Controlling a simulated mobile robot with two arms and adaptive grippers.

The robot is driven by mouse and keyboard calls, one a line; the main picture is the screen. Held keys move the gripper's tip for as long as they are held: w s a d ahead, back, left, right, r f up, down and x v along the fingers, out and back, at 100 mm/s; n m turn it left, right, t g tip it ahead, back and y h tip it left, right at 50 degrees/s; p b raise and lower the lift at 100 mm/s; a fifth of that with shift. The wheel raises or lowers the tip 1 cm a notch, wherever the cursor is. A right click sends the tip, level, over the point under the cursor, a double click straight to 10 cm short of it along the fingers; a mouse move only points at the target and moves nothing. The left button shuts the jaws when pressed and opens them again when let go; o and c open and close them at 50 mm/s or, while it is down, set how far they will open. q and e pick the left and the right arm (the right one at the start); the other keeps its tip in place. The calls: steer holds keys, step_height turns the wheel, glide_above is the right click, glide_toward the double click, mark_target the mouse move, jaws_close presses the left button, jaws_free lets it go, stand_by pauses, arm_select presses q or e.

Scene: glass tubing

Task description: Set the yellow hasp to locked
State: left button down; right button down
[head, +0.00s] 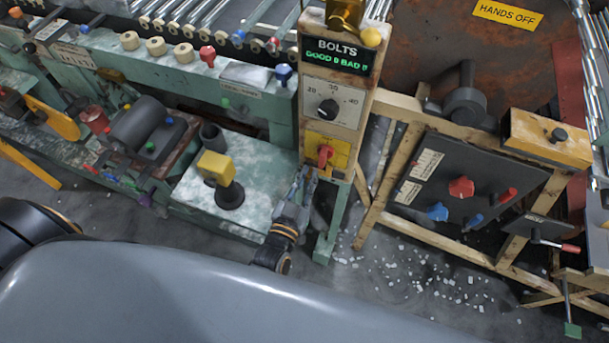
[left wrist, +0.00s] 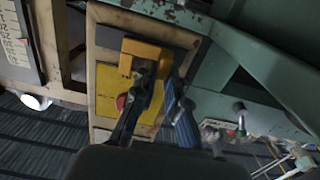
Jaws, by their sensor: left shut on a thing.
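The post (head: 285,25) carries a yellow plate (head: 342,160) with a red knob (head: 325,155) low on its front, below a dial. In the left wrist view, the yellow hasp (left wrist: 146,49) lies over the yellow plate (left wrist: 108,82), and the red knob (left wrist: 121,101) shows at the left finger. My left gripper (head: 309,173) reaches up to the plate from below. In the left wrist view my left gripper (left wrist: 158,85) is shut on the hasp, with its yellow arm running down between the fingers. The fingers partly hide the hasp. My right gripper is not in view.
Above the plate are a black dial (head: 328,107) and a lit BOLTS sign (head: 337,52). A green bench (head: 235,140) with a yellow block (head: 216,167) stands left. A dark panel with knobs (head: 440,185) stands right. White bits lie on the floor (head: 400,270).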

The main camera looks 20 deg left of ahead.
arm_select(q)
steer(key=shift+d, duration=0.85)
steer(key=c, duration=1.5)
jaws_free()
steer(key=shift+o, duration=0.7)
steer(key=shift+d, duration=0.15)
steer(key=s, duration=1.2)
steer(key=shift+a, duration=0.2)
